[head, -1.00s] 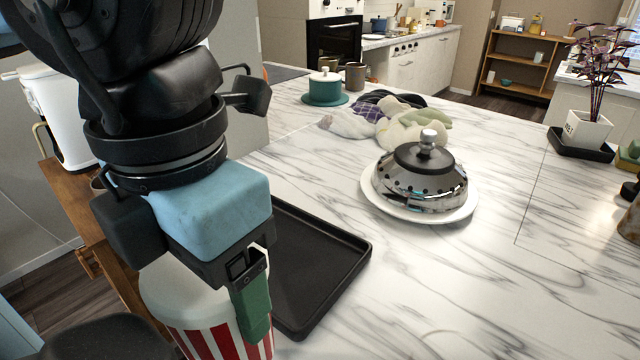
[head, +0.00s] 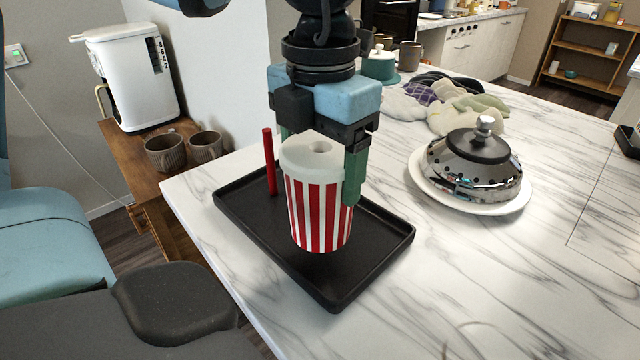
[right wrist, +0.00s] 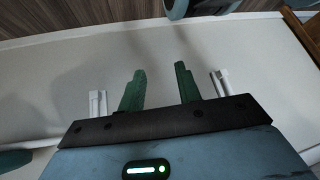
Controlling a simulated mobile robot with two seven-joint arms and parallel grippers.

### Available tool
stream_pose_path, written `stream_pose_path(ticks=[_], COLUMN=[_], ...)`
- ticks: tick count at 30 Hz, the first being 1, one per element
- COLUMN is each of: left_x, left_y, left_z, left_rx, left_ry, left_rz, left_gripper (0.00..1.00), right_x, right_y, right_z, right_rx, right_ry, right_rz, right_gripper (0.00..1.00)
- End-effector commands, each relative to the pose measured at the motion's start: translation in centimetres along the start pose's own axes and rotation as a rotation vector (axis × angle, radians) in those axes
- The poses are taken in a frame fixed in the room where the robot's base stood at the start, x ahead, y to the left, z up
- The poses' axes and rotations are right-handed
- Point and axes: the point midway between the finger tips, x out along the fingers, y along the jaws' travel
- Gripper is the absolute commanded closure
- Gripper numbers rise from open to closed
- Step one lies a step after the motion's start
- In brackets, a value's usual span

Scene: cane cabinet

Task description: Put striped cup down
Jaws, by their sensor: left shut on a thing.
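The striped cup (head: 319,210), red and white with a white lid, is upright over the black tray (head: 385,262) in the head view. My left gripper (head: 320,170) comes down from above and is shut on the cup, with green fingers on either side of it. A dark shadow lies under the cup; I cannot tell whether its base touches the tray. A thin red stick (head: 269,162) stands upright just left of the cup. My right gripper (right wrist: 160,88) is open and empty in the right wrist view, its two green fingers well apart.
A silver domed dish (head: 475,165) on a white plate stands right of the tray. Cloths and mitts (head: 450,105) and a teal pot (head: 379,66) lie behind. Two brown cups (head: 165,153) sit on a lower wooden shelf at left. The front right marble is clear.

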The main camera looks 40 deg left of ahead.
Motion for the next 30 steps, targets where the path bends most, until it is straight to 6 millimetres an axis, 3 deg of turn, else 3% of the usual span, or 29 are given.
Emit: stream_pose_path(ticks=[3, 6, 13, 19, 20, 24, 30], left_x=[2.4, 3.5, 3.4, 3.9, 3.9, 3.8, 3.8], left_y=[-0.1, -0.1, -0.1, -0.1, -0.1, -0.1, -0.1], left_z=[-0.1, -0.1, -0.1, -0.1, -0.1, -0.1, -0.1], left_rx=[0.001, 0.000, -0.001, 0.000, 0.000, 0.000, 0.000], left_ry=[0.007, 0.005, 0.000, 0.001, 0.002, 0.001, 0.001], left_rz=[-0.003, -0.002, -0.001, -0.001, -0.001, -0.001, -0.001], left_gripper=[0.64, 0.64, 0.64, 0.64, 0.22, 0.04, 0.03], right_x=[0.7, 1.0, 0.9, 1.3, 1.3, 1.3, 1.3], right_y=[0.0, 0.0, 0.1, 0.1, 0.1, 0.1, 0.1], right_z=[1.3, 1.6, 0.4, 0.8, 0.8, 0.8, 0.8], right_rx=[0.003, 0.003, 0.002, 0.002, 0.002, 0.000, -0.001], right_ry=[-0.018, -0.022, 0.002, -0.003, -0.003, -0.004, -0.005], right_rz=[-0.002, -0.002, -0.002, -0.002, -0.002, -0.002, -0.002], right_gripper=[0.66, 0.66, 0.66, 0.66, 0.66, 0.66, 0.66])
